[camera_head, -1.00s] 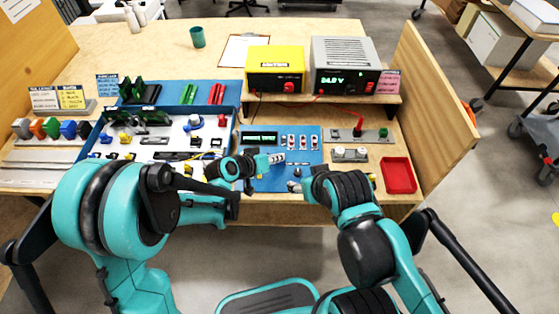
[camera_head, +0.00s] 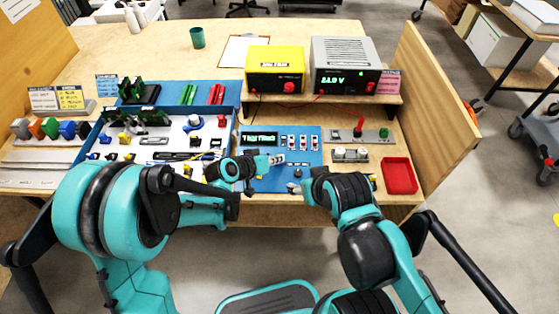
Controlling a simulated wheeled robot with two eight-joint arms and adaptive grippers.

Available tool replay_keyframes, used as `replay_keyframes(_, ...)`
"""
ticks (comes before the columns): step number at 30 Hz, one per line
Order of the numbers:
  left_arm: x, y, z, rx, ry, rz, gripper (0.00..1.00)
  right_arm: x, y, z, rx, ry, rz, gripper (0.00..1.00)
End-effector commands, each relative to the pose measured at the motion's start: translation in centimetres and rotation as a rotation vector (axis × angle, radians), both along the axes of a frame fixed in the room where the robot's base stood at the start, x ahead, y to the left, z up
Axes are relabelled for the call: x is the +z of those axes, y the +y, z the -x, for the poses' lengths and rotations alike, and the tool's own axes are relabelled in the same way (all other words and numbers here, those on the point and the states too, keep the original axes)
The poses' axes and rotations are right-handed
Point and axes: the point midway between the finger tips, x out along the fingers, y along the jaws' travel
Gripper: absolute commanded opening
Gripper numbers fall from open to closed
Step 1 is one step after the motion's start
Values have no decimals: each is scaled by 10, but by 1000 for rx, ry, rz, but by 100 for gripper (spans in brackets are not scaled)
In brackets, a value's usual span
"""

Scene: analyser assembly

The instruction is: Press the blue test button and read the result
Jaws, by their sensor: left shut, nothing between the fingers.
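A blue panel (camera_head: 264,184) lies at the front middle of the bench. It carries a small dark display (camera_head: 259,139) with green characters too small to read surely. Several red-and-white switches (camera_head: 303,143) stand right of the display. I cannot make out the blue test button, and the left gripper and wrist cover part of the panel.
A tray of parts (camera_head: 236,122) lies left of the panel. A yellow unit (camera_head: 274,68) and a grey power supply (camera_head: 345,65) stand on a shelf behind. A red bin (camera_head: 399,175) is at the right, near the wooden side wall (camera_head: 436,95).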

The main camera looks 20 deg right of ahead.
Motion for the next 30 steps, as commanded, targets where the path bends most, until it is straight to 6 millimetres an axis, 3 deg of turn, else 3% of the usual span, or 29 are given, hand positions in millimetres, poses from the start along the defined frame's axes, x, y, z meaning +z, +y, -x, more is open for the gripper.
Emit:
replay_keyframes(13, 15, 1, 3, 0, 0, 0, 0, 10, 0, 0, 0, 0, 0, 59)
replay_keyframes(24, 16, 1, 3, 0, 0, 0, 0, 11, 0, 0, 0, 0, 0, 59)
replay_keyframes(30, 31, 2, 6, 0, 0, 0, 0, 22, 0, 0, 0, 0, 0, 59)
